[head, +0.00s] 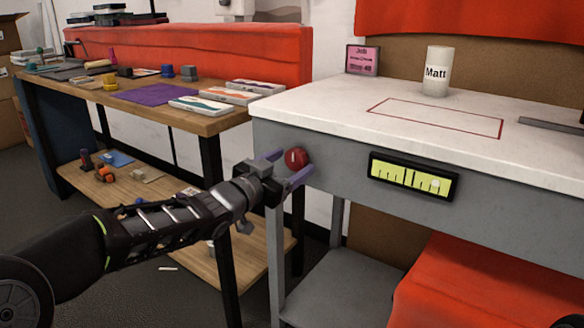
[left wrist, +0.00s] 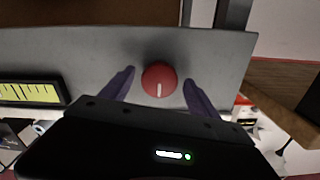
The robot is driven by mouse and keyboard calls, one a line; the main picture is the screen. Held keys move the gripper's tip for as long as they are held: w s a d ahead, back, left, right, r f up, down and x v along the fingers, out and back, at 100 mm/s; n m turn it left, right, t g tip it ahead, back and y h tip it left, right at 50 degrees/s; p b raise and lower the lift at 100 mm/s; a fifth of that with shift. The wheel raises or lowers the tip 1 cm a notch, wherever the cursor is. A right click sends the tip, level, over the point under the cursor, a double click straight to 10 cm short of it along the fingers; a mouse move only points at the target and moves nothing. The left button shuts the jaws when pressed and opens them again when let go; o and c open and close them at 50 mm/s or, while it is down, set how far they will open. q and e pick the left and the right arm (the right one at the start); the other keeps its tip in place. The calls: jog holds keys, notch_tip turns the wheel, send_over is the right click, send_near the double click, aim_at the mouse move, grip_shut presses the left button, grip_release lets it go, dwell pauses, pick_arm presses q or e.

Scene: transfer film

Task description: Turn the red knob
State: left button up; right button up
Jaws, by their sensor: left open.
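The red knob (head: 295,158) is on the grey front panel of the white-topped table, near its left corner. In the left wrist view the knob (left wrist: 159,79) shows a white mark pointing toward the bottom of the picture. My left gripper (head: 286,165) is open at the panel, with its purple fingers on either side of the knob. In the left wrist view the fingers (left wrist: 159,84) stand apart from the knob, with a gap on each side. My right gripper is not in view.
A yellow gauge (head: 413,178) in a black frame is right of the knob. A white jar (head: 437,72) marked "Matt" and a pink sign (head: 362,59) stand on the white tabletop (head: 330,107). A cluttered wooden bench (head: 205,124) stands to the left.

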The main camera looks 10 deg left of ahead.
pick_arm(q)
jog(key=shift+w+d, duration=0.2)
jog(key=shift+w, duration=0.25)
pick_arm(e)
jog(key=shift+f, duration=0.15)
pick_arm(q)
jog(key=shift+c, duration=0.2)
jog(key=c, duration=1.3)
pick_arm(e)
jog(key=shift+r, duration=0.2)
